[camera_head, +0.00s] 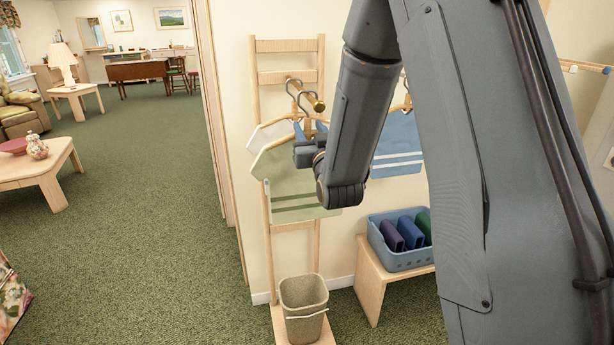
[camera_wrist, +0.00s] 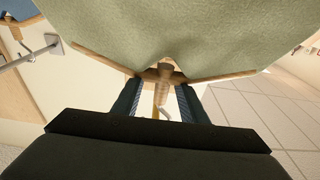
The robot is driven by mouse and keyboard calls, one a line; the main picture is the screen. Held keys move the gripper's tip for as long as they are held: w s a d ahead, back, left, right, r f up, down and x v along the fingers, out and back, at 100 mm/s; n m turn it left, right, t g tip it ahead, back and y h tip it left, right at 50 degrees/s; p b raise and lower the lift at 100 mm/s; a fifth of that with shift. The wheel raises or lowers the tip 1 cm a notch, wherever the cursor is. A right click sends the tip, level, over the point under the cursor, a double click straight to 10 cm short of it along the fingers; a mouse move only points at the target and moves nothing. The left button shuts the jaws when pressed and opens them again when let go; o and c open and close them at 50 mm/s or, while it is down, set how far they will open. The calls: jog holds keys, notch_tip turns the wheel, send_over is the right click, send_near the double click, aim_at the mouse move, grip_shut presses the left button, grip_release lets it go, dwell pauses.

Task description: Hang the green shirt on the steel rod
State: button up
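The green shirt (camera_head: 290,185), pale green with stripes near its hem, hangs from a wooden hanger at the wooden rack in the head view. It fills the top of the wrist view (camera_wrist: 170,25). My gripper (camera_head: 310,129) is at the hanger's neck. In the wrist view my two fingers (camera_wrist: 160,86) stand on either side of the neck (camera_wrist: 166,72), with gaps visible; they look open. The hanger's hook is up by the brass-knobbed peg (camera_head: 318,105). The steel rod (camera_wrist: 28,56) shows on the wall in the wrist view; my arm hides it in the head view.
A white shirt (camera_head: 262,136) hangs behind the green one. A blue shirt (camera_head: 400,145) hangs to the right, partly behind my arm. Below stand a waste bin (camera_head: 303,300) and a bench (camera_head: 372,282) with a blue basket (camera_head: 405,260). Open carpet lies left.

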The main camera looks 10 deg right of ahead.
jog(key=w, duration=0.1)
jog(key=w+p, duration=0.1)
jog(key=w, duration=0.2)
jog(key=shift+w+a+r+p, duration=0.15)
jog(key=shift+r+p, duration=0.15)
jog(key=shift+r, duration=0.1)
grip_shut()
